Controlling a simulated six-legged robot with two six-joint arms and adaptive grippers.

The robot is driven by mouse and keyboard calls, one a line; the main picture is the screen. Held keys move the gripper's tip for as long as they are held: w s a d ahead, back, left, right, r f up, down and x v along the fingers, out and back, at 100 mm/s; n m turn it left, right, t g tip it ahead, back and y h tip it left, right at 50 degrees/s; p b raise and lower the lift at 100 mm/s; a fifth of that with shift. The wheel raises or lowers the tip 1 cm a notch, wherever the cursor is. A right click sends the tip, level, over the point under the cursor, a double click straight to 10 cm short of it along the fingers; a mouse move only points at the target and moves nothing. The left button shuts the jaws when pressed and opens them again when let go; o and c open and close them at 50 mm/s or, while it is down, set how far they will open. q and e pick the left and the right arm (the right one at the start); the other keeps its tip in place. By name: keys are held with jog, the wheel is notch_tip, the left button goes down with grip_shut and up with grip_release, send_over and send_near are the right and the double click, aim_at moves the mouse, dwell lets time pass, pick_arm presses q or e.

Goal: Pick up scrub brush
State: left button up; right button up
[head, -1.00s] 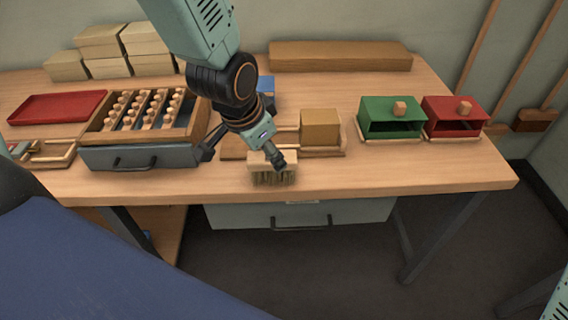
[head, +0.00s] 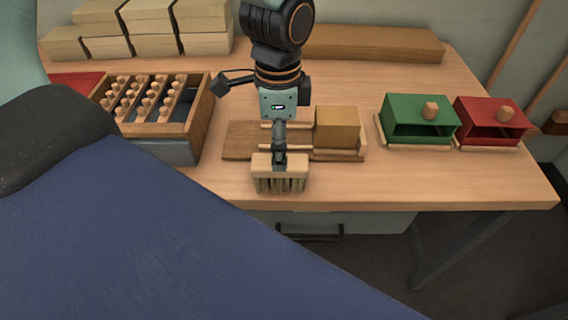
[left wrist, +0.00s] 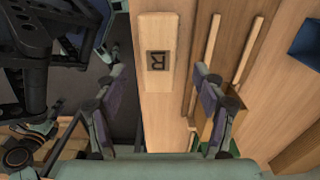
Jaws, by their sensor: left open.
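The scrub brush (head: 265,169) has a pale wooden block and tan bristles pointing down, near the front edge of the table. In the left wrist view its block (left wrist: 158,28) shows a dark square mark. My left gripper (head: 280,154) is just above the brush in the head view, hiding part of the block's top. In the left wrist view the open fingers (left wrist: 160,85) stand apart on either side of the block's line, with gaps on both sides. The near finger hides the far one in the head view. My right gripper is not in view.
Behind the brush lies a wooden board (head: 240,140) with rails and a tan block (head: 337,124). A peg tray (head: 203,105) stands left. Green (head: 400,128) and red (head: 480,128) boxes stand right. The table front (head: 440,185) is clear at right.

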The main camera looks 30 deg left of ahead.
pick_arm(q)
jog(key=shift+s+d, duration=0.2)
jog(key=shift+s+d+f, duration=0.15)
jog(key=shift+s+f, duration=0.05)
jog(key=shift+f, duration=0.15)
jog(key=shift+a+f+b, duration=0.25)
jog(key=shift+f+b, duration=0.3)
jog(key=shift+f, duration=0.4)
jog(key=shift+w+a+f, duration=0.1)
jog(key=shift+a+f, duration=0.05)
jog(key=shift+f, duration=0.15)
jog(key=f, duration=0.1)
jog(key=f+b, duration=0.2)
jog(key=f, duration=0.1)
jog(key=shift+d+f, duration=0.1)
jog(key=shift+d, duration=0.15)
jog(key=shift+w+a+f, duration=0.1)
jog(key=shift+f, duration=0.05)
jog(key=shift+w+a, duration=0.1)
jog(key=shift+w, duration=0.05)
jog(key=c, duration=1.4)
